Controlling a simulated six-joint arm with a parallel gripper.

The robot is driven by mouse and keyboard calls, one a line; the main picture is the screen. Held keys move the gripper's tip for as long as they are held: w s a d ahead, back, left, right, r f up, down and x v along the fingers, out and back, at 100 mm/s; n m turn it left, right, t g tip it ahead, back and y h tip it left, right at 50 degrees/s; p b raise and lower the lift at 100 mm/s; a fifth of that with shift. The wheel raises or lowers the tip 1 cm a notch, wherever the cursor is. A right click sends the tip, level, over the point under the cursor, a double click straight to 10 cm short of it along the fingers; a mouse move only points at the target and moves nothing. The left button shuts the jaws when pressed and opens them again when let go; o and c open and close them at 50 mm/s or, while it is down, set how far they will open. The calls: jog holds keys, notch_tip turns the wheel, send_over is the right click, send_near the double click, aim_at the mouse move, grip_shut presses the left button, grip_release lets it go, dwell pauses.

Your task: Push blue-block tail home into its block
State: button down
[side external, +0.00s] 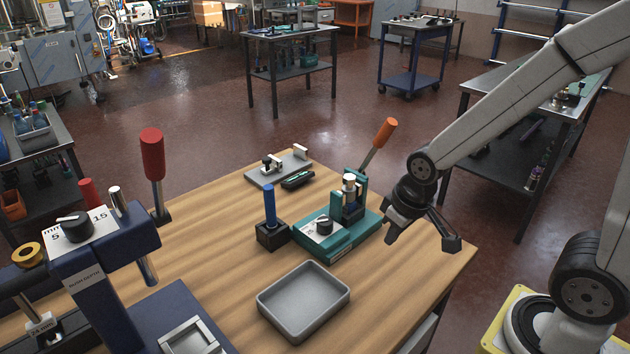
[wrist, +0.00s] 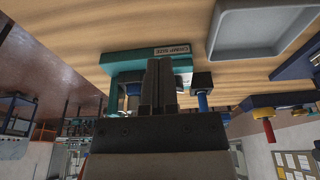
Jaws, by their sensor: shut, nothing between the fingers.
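A blue upright rod (side external: 270,206) stands in a small black block (side external: 272,236) on the wooden table; I take it for the blue-block tail. How deep it sits is hidden inside the block. In the wrist view the rod (wrist: 202,102) and black block (wrist: 201,80) show just right of the fingers, with the picture turned over. My gripper (side external: 390,241) is shut and empty, pointing down above the right part of the table. It is apart from the rod, on the far side of the teal fixture. In the wrist view its fingers (wrist: 160,72) lie together.
A teal fixture (side external: 335,238) with an orange-handled lever (side external: 384,132) stands between my gripper and the black block. A grey tray (side external: 303,300) lies in front. A navy press (side external: 105,265) with a red handle is at left. A grey plate (side external: 278,170) lies behind.

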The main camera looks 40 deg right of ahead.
jog(key=w+d+r, duration=0.4)
jog(key=w+r, duration=0.5)
jog(key=w, duration=0.1)
jog(key=w+v, duration=0.2)
jog(key=v, duration=0.6)
send_over(352, 178)
jog(key=s, duration=0.3)
jog(key=shift+w+r+t, duration=0.15)
jog(key=shift+r+t, duration=0.1)
jog(key=shift+t, duration=0.05)
jog(key=x, duration=1.2)
jog(key=shift+s+f, duration=0.25)
jog(key=shift+f, duration=0.8)
jog(key=shift+f, duration=1.05)
jog(key=shift+s, duration=0.1)
jog(key=shift+r, duration=0.1)
